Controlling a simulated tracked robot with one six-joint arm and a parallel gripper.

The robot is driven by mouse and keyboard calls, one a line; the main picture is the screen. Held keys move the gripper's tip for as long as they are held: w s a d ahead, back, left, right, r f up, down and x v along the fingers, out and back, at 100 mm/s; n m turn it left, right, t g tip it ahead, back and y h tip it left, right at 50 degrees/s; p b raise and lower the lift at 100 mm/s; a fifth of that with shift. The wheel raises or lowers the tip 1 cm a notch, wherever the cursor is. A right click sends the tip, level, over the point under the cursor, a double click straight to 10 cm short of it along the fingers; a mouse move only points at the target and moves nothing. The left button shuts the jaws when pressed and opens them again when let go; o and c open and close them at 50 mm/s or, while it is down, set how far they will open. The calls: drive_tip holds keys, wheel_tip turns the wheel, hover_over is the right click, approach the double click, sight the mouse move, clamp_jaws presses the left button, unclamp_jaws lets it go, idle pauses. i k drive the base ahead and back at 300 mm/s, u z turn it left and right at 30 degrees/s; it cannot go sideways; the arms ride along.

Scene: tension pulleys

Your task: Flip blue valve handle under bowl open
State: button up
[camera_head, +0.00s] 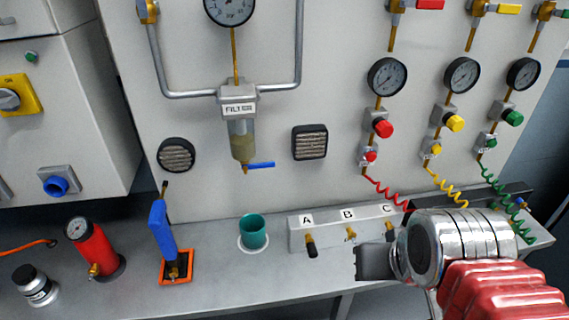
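The blue valve handle (262,165) sits at the bottom of the filter bowl (241,142) on the panel. It points sideways to the right, across the line of the short brass drain beneath the bowl. The bowl is cloudy yellowish and hangs under the grey head labelled FILTER (239,104). My gripper (368,262) is at the lower right, in front of the bench, well below and to the right of the handle and apart from it. Its dark fingers point left. I cannot see a gap between them, and nothing shows in them.
A teal cup (253,231) stands on the bench below the bowl. A block (330,232) with ports A, B and C is near my gripper. A blue upright lever (162,232) and a red cylinder (92,248) stand left. Coiled hoses (446,190) hang right. A vent (310,142) lies right of the handle.

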sight(244, 166)
drive_tip(key=z, duration=0.6)
drive_tip(key=k, duration=0.9)
drive_tip(key=u, duration=0.95)
drive_tip(key=i, duration=1)
